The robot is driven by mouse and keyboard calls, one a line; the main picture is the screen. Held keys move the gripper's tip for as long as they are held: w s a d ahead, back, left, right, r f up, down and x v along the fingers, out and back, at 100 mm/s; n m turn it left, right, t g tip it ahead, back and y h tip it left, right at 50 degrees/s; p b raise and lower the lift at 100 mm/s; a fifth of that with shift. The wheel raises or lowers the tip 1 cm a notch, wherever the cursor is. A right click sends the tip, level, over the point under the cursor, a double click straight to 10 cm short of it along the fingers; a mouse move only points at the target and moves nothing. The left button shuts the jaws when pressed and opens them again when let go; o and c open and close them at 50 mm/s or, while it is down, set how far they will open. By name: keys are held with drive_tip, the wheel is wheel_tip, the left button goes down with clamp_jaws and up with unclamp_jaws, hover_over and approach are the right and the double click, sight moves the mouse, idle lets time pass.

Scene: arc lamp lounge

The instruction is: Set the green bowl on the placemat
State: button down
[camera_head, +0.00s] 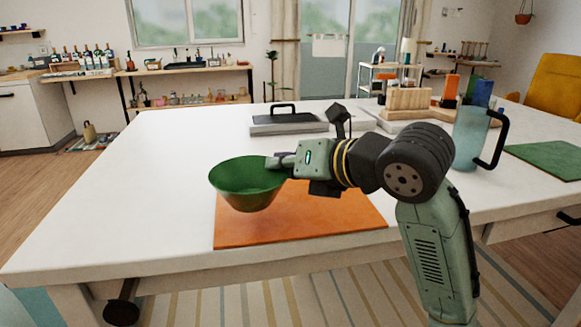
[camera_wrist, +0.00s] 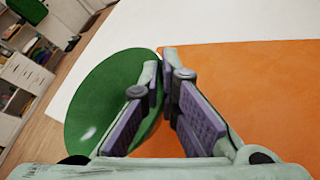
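The green bowl (camera_head: 247,185) is upright, over the left part of the orange placemat (camera_head: 300,222) on the white table. I cannot tell whether its base touches the mat or hangs just above it. My gripper (camera_head: 276,163) is at the bowl's right rim. In the wrist view my gripper (camera_wrist: 164,75) has one finger inside the bowl (camera_wrist: 92,95) and the other outside, shut on the rim. The orange placemat (camera_wrist: 255,85) lies to the right there. The bowl hides part of the mat's left side.
A grey lidded box (camera_head: 288,125) stands behind the bowl. A blue pitcher (camera_head: 470,140), a wooden block (camera_head: 408,99) and a green mat (camera_head: 550,158) are to the right. The white tabletop (camera_head: 150,170) is clear at the left.

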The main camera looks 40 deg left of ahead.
drive_tip(key=w+a, duration=0.1)
drive_tip(key=w, duration=0.2)
drive_tip(key=w+a+p, duration=0.1)
drive_tip(key=w, duration=0.1)
drive_tip(key=shift+w+a+f, duration=0.15)
drive_tip(key=shift+a+f, duration=0.05)
drive_tip(key=shift+a, duration=0.15)
drive_tip(key=shift+f, duration=1.8)
drive_tip(key=shift+f, duration=0.1)
drive_tip(key=shift+f, duration=0.15)
drive_tip(key=c, duration=1.8)
unclamp_jaws()
drive_tip(key=shift+r, duration=0.2)
